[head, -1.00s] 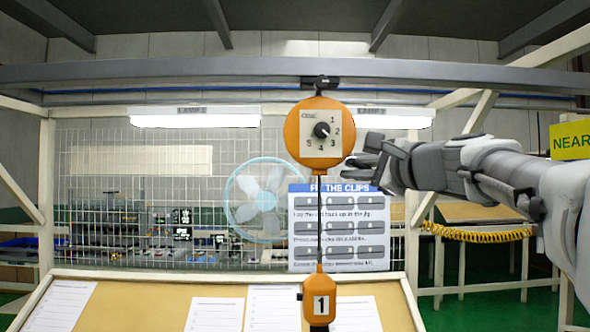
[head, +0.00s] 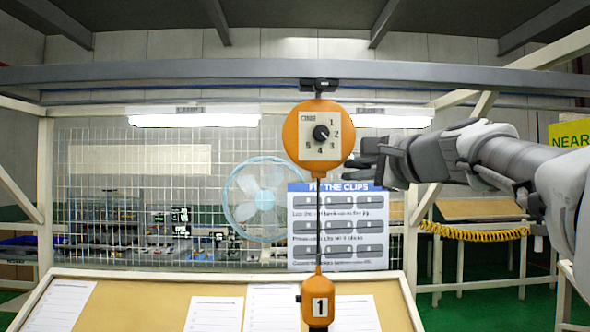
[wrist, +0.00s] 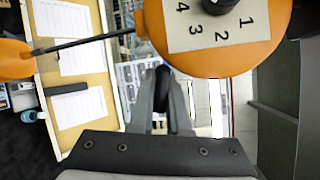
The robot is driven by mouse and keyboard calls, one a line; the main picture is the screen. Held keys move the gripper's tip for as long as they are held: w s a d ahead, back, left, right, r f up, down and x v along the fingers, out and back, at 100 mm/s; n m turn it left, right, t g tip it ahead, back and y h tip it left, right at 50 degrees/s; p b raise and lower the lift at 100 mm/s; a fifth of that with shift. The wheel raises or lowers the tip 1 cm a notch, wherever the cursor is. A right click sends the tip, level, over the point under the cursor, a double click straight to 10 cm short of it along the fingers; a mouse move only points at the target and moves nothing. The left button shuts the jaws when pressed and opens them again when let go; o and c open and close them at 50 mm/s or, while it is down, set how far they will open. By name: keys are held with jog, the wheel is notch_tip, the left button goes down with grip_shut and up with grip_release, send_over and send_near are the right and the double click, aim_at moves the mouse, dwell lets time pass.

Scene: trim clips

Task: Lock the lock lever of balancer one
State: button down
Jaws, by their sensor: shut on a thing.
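Balancer one is an orange round housing (head: 299,150) with a numbered dial plate, hung under the beam. A cable runs down to an orange block (head: 319,299) marked 1. My gripper (head: 358,158) is at the housing's right edge. In the wrist view, my gripper (wrist: 163,95) is shut on a small dark piece (wrist: 163,76), apparently the lock lever, just beside the orange housing (wrist: 270,35). My fingers cover most of it, so its angle is hard to tell.
A grey beam (head: 200,75) crosses above the housing. A board with paper sheets (head: 140,300) lies below. A wire-mesh panel, a fan (head: 257,199) and a clip poster (head: 340,228) stand behind. The space right of the housing holds my arm.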

jog(key=c, duration=0.9)
grip_release()
